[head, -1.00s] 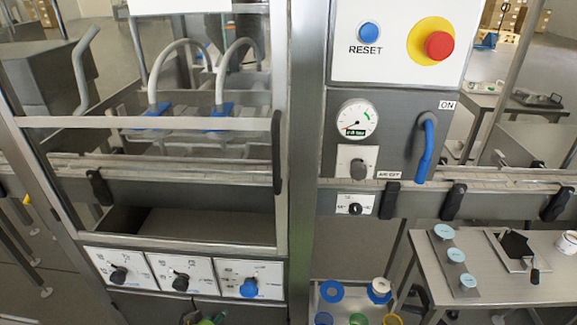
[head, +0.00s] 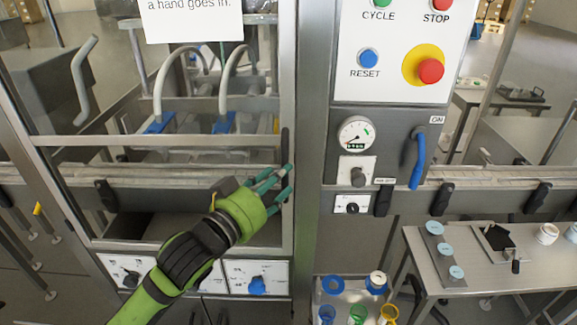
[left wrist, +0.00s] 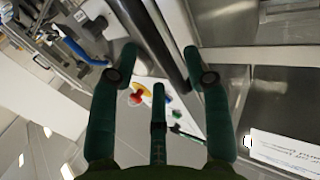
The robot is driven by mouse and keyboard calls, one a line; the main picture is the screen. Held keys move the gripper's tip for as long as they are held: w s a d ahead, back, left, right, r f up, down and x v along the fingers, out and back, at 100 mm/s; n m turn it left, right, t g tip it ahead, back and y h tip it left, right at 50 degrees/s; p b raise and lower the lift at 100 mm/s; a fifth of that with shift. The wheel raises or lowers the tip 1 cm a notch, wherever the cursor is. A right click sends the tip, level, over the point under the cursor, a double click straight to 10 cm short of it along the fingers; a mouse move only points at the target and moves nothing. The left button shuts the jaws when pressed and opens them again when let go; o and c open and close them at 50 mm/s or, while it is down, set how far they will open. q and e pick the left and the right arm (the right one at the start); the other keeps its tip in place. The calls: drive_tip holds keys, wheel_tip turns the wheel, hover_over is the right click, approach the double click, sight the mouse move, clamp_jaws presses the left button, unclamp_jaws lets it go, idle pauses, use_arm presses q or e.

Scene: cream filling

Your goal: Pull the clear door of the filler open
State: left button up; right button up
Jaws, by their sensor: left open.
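The clear door (head: 150,141) of the filler has a metal frame and fills the left part of the head view. It looks closed. Its upright black handle (head: 285,146) is on the right side of the frame. My left gripper (head: 277,179) is open at the handle's lower end, fingers pointing right. In the left wrist view the dark handle bar (left wrist: 149,38) runs between the spread fingers of the gripper (left wrist: 160,72). I cannot tell whether they touch it. My right gripper is out of view.
Right of the door are a control panel with a red stop button (head: 430,71), a gauge (head: 356,133) and a blue lever (head: 417,168). Knob panels (head: 257,277) sit below the door. A side table (head: 455,265) stands at the lower right.

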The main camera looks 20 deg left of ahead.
sight(287, 198)
use_arm(q)
drive_tip(key=shift+p+x, duration=0.45)
drive_tip(key=shift+x, duration=1.45)
clamp_jaws()
